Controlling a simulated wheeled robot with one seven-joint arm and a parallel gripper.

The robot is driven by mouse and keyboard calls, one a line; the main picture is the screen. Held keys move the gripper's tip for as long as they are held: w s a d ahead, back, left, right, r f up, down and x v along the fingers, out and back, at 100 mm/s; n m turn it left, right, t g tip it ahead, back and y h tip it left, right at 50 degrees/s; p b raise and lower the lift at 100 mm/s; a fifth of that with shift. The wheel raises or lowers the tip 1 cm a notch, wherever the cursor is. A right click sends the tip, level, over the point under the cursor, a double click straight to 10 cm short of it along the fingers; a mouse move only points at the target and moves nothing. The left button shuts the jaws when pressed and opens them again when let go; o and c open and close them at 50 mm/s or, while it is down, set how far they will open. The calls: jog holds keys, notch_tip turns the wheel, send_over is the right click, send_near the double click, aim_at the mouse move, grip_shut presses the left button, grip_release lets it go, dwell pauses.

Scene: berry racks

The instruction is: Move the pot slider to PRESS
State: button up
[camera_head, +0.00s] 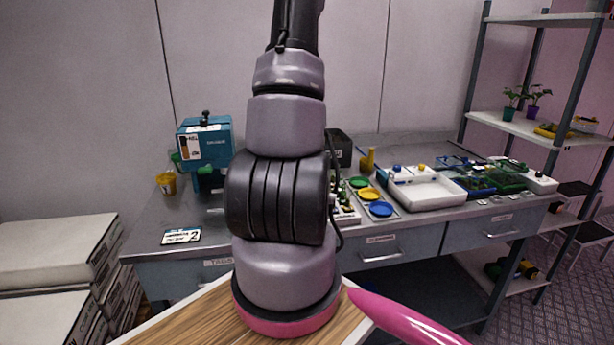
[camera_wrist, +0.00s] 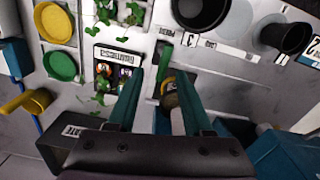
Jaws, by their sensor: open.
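A blue machine (camera_head: 222,150) with a white and orange label stands at the back left of the bench. A black knob (camera_head: 206,116) sticks up from its top. I cannot read the word PRESS or tell for certain which part is the pot slider. My gripper (camera_wrist: 161,76) shows in the wrist view with its two teal fingers apart and nothing clearly held. A dark round-ended part with a pale stem (camera_wrist: 172,98) shows between the fingers; I cannot tell if they touch it. In the head view my arm hides the bench's middle and the gripper is out of sight.
Yellow (camera_wrist: 55,22) and green (camera_wrist: 60,66) dishes and seedlings (camera_wrist: 118,20) lie left in the wrist view; dark pots (camera_wrist: 288,35) stand right. A white tray (camera_head: 428,204) sits on the bench's right. A yellow cup (camera_head: 166,184) and tag card (camera_head: 181,236) are on the left.

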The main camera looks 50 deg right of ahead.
jog(key=shift+r, duration=1.3)
